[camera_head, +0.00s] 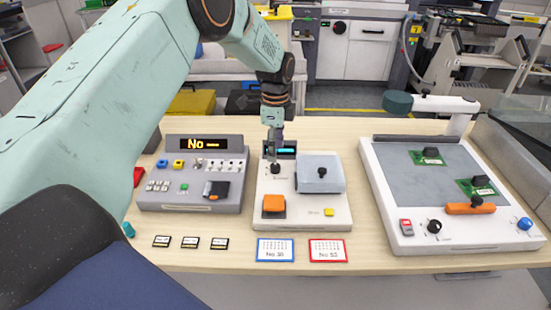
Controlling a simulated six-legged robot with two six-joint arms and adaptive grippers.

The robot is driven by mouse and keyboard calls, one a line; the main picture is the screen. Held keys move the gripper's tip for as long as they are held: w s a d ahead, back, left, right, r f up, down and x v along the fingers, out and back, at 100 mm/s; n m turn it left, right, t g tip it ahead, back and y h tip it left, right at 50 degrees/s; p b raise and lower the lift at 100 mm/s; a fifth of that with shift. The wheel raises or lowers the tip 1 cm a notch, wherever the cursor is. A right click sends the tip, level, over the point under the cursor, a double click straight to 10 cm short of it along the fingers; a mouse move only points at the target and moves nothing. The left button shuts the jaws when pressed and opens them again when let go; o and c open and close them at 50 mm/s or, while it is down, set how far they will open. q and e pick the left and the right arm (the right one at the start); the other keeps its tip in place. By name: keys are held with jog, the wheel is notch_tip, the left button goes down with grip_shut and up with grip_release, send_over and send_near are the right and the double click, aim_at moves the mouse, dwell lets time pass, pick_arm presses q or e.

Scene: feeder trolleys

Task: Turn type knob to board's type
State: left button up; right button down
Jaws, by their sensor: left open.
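My left gripper (274,158) points straight down over the back left of the white middle device (304,219), open. Its tips are right at a small black knob (275,169) there; I cannot tell whether they touch it. A small lit display (287,150) behind the knob is partly hidden by the gripper. The grey console (190,199) on the left shows "No" and a dash in orange on its display (204,144). Two green boards (427,158) (469,192) with black parts sit on the white right-hand device (382,208). My right gripper is not in view.
A blue-edged card "No 38" (275,250) and a red-edged card "No 53" (328,251) lie at the table's front. The middle device carries a grey lid (320,180) and an orange block (274,204). Another black knob (434,226) is on the right device.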

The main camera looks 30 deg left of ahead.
aim_at(276, 165)
pick_arm(q)
notch_tip(276, 165, up, 7)
jog(key=shift+f, duration=0.2)
dwell(0.5)
